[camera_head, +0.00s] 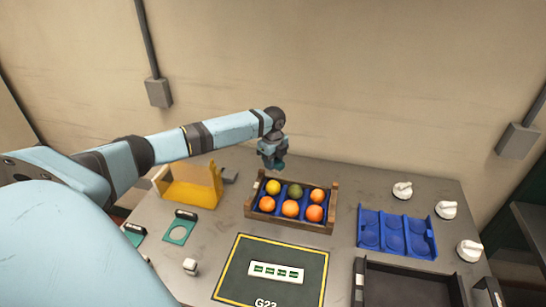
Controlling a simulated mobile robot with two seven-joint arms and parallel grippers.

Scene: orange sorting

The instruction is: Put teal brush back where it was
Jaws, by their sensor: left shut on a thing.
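My left gripper (272,158) is above the table, just behind and above the back left edge of the wooden crate (247,204). It points down and is shut on a small teal thing (278,165), which looks like the teal brush. The gripper hides most of it, so its shape and tilt cannot be told. My right gripper is not in view.
The crate holds several orange fruits, a yellow one and a dark green one. A yellow see-through box (190,187) stands left. A blue tray (396,233), white knob-like items (446,210) and a black tray (405,285) stand right. A dark mat (270,270) lies in front.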

